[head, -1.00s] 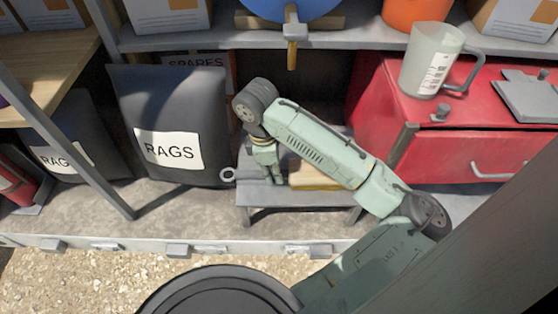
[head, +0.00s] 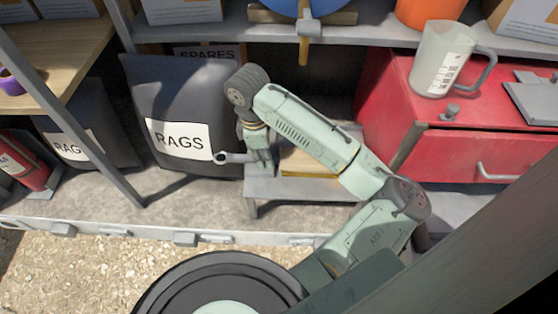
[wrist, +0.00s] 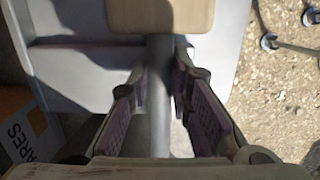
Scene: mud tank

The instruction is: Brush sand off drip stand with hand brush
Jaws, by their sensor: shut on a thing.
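My gripper (head: 261,166) points down over the left end of the drip stand, a low grey bench (head: 300,190) under the blue barrel's tap. It is shut on the grey handle of the hand brush (wrist: 160,110). The handle's ring end sticks out left of the fingers in the head view (head: 221,157). The brush's tan wooden head (head: 312,164) lies over the stand's top, right of the fingers, partly behind my arm. I cannot tell whether its bristles touch the stand. No sand can be made out on the stand's visible top.
Black RAGS bags (head: 180,120) stand close left of my gripper. A red cabinet (head: 420,145) with a mug (head: 436,65) on it is to the right. The tap (head: 304,48) hangs from the shelf above. Gravel ground (head: 90,270) lies in front.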

